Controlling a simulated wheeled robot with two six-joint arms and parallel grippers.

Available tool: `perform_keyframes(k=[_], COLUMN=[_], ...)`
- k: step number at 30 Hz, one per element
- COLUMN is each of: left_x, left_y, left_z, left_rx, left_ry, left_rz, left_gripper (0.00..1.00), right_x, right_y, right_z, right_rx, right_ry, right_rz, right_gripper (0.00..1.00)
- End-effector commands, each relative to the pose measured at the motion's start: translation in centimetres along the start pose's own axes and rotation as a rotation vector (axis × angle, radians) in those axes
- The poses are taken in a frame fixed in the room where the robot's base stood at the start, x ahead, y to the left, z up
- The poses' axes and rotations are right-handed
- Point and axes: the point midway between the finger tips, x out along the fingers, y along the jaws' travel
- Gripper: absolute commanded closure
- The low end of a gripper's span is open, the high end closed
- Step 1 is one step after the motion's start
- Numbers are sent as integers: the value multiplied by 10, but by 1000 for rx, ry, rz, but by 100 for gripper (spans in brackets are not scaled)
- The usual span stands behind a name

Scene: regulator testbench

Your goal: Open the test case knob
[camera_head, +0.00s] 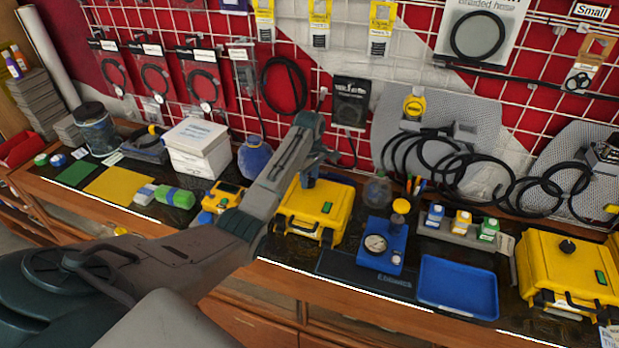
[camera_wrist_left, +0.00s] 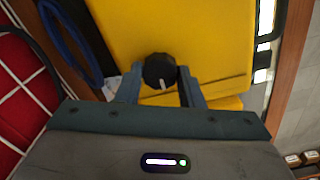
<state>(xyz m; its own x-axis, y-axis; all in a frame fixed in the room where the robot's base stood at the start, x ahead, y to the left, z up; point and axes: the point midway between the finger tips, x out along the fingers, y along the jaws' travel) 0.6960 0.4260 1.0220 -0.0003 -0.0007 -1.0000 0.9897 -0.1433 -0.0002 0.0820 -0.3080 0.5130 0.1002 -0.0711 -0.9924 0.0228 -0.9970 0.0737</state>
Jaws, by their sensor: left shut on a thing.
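The yellow test case (camera_head: 325,212) stands closed on the bench, right of centre-left in the head view; its yellow lid (camera_wrist_left: 190,35) fills the top of the left wrist view. A round black knob (camera_wrist_left: 159,71) with a white pointer line sits on the case. My left gripper (camera_head: 309,181) reaches down onto the case top from above. In the left wrist view its two fingers (camera_wrist_left: 161,80) stand on either side of the knob and are shut on it. In the head view the gripper hides the knob. My right gripper is not in view.
A second yellow case (camera_head: 558,270) with a black knob stands at the right. A blue gauge block (camera_head: 380,245) and blue tray (camera_head: 457,287) lie between. A small yellow device (camera_head: 222,195) and white boxes (camera_head: 196,147) are to the left. Hoses hang on the wall grid behind.

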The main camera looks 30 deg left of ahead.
Motion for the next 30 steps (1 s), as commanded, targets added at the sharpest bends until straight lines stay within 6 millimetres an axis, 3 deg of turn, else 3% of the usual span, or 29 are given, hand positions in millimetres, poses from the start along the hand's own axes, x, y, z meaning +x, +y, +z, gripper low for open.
perform_keyframes(k=[11, 12, 15, 24, 30], left_x=[-2, -2, -2, -2, -26], left_y=[1, 1, 1, 1, 1], left_z=[0, 0, 0, 0, -1], left_rx=[-4, -4, -3, -2, -2], left_ry=[1, 2, 1, 1, 3], left_rz=[4, 4, 3, 2, 6], left_gripper=[89, 58, 44, 44, 44], right_x=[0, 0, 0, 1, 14], right_y=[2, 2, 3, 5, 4], right_z=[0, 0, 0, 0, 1], right_rx=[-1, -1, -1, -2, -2], right_ry=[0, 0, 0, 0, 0], right_rz=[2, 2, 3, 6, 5], right_gripper=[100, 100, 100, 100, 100])
